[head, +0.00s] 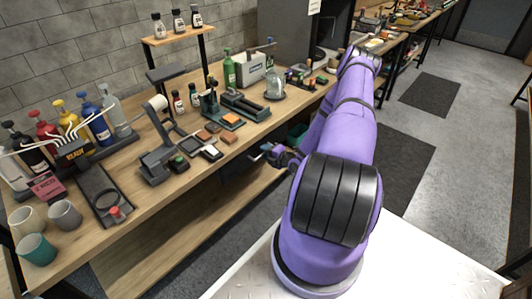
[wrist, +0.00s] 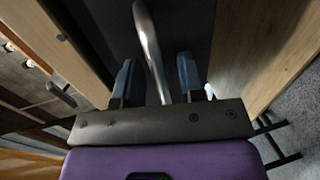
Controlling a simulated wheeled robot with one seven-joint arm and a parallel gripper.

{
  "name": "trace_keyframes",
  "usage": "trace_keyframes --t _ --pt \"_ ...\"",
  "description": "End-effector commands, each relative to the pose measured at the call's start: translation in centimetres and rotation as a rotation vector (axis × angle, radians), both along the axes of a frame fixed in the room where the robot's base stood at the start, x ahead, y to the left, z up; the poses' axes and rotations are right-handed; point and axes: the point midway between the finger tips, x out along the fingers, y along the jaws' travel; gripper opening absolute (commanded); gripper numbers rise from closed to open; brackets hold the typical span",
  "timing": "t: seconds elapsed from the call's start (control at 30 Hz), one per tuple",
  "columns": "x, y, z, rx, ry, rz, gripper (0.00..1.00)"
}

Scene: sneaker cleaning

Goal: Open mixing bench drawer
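In the wrist view a curved silver handle (wrist: 149,40) runs from the top down between the two blue fingers of my gripper (wrist: 156,80). The fingers are apart, with gaps visible on both sides of the handle; I see no clear contact. Behind it is a dark panel (wrist: 190,28), which looks like the drawer front, between wooden panels. In the head view my gripper (head: 279,155) is at the front edge of the wooden bench (head: 200,187), below its top. The drawer is mostly hidden there by the bench top and my arm, so how far it is open cannot be told.
The bench top holds bottles, cups (head: 65,215), a grey stand (head: 158,150), small blocks and a green bottle (head: 229,70). A lower wooden shelf (head: 150,255) runs beneath. Floor with dark mats (head: 424,94) is clear to the right.

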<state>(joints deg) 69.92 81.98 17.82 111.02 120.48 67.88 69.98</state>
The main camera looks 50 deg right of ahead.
Motion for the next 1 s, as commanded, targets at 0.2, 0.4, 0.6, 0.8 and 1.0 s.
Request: trace_keyframes --t 0.2,0.4,0.6,0.8,1.0 --pt "0.3 0.0 -0.1 0.000 0.000 0.000 0.37" --pt "0.3 0.0 -0.1 0.000 0.000 0.000 0.18" --pt "0.3 0.0 -0.1 0.000 0.000 0.000 0.00" --pt "-0.1 0.0 -0.1 0.000 0.001 -0.001 0.00" --pt "-2.3 -0.1 -0.1 0.000 0.002 -0.003 0.00"
